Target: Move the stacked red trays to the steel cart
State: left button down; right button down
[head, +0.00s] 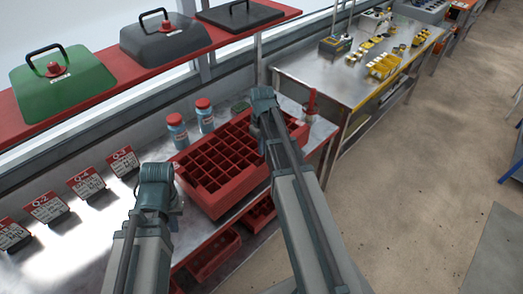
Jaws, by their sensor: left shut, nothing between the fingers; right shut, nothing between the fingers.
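A red tray (203,198) with many square compartments lies on the steel bench in the middle of the head view. Its side looks thick, but I cannot tell how many trays are stacked. My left gripper (157,186) is shut and empty at the tray's left end. My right gripper (264,104) is shut and empty by its far right end, with my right arm hiding part of the tray. Whether either touches the tray is unclear. A steel-topped table (320,79) stands beyond; I cannot tell whether it is the steel cart.
Two red-capped jars (177,133) stand behind the tray. Several label stands (87,183) line the bench at left. More red bins (212,256) sit below. A red shelf (103,87) with handled lids runs above. Yellow parts (384,65) occupy the far table.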

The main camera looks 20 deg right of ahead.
notch_tip(320, 180, down, 8)
jog(key=b, duration=0.7)
jog(key=shift+f+b, duration=0.2)
jog(key=shift+b, duration=0.1)
jog(key=s+d, duration=0.3)
jog(key=s, duration=0.7)
jog(key=shift+s+d, duration=0.2)
jog(key=shift+d, duration=0.15)
jog(key=shift+r, duration=0.1)
